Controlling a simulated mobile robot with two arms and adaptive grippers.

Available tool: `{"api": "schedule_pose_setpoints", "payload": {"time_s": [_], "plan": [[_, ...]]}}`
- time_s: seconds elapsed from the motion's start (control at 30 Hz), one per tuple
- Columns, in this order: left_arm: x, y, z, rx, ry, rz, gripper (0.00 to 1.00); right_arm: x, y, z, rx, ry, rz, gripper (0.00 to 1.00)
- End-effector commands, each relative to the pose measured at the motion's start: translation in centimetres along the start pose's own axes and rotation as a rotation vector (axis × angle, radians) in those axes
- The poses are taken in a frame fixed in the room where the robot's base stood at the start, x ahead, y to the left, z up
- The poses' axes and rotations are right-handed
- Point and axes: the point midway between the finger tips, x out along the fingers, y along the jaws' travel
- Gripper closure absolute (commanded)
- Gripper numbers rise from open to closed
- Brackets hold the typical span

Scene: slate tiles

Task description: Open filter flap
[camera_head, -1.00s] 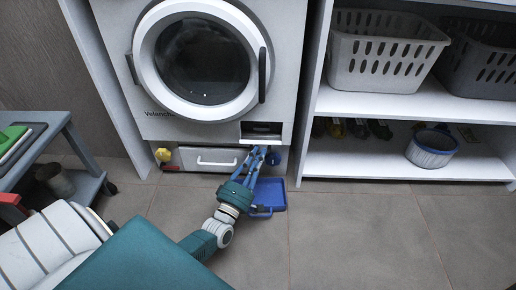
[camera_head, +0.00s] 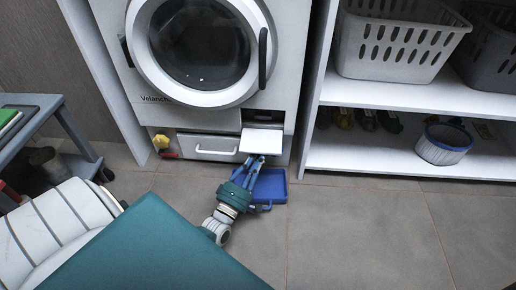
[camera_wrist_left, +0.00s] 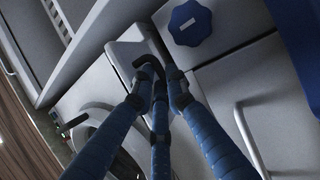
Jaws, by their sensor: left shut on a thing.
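The filter flap (camera_head: 262,139) is a pale panel low on the right of the washing machine's front. It stands tilted out, with a dark opening (camera_head: 263,116) above it. My left gripper (camera_head: 257,159), with blue fingers, is at the flap's lower front edge and shut on it. A blue knob (camera_wrist_left: 190,23) is close by there. My right gripper is not in view.
The washing machine (camera_head: 200,118) has a closed round door. A drawer with a white handle (camera_head: 216,151) and a yellow knob (camera_head: 161,141) are left of the flap. A blue tray (camera_head: 270,186) lies on the floor below. Shelves with baskets (camera_head: 400,45) stand right. Floor at right is clear.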

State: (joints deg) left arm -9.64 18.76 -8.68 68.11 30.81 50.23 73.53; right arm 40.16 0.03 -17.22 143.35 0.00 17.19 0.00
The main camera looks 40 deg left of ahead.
Motion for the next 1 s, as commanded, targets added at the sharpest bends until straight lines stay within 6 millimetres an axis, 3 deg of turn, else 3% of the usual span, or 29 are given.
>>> {"api": "schedule_pose_setpoints", "payload": {"time_s": [0.03,0.63,0.67,0.73,1.0], "plan": [[0.58,-0.66,-0.85,0.0,0.012,-0.014,1.0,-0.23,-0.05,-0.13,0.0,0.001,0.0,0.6],[0.63,-1.03,-1.01,0.004,0.012,-0.016,1.0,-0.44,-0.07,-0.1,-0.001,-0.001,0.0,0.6],[0.63,-1.03,-1.01,0.004,0.012,-0.016,0.83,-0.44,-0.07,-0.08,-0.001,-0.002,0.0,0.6],[0.65,-1.03,-1.0,0.004,0.012,-0.016,0.69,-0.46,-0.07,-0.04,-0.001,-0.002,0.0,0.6],[0.5,-1.13,-0.98,0.003,0.011,-0.019,0.67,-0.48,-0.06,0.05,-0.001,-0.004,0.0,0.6]]}}
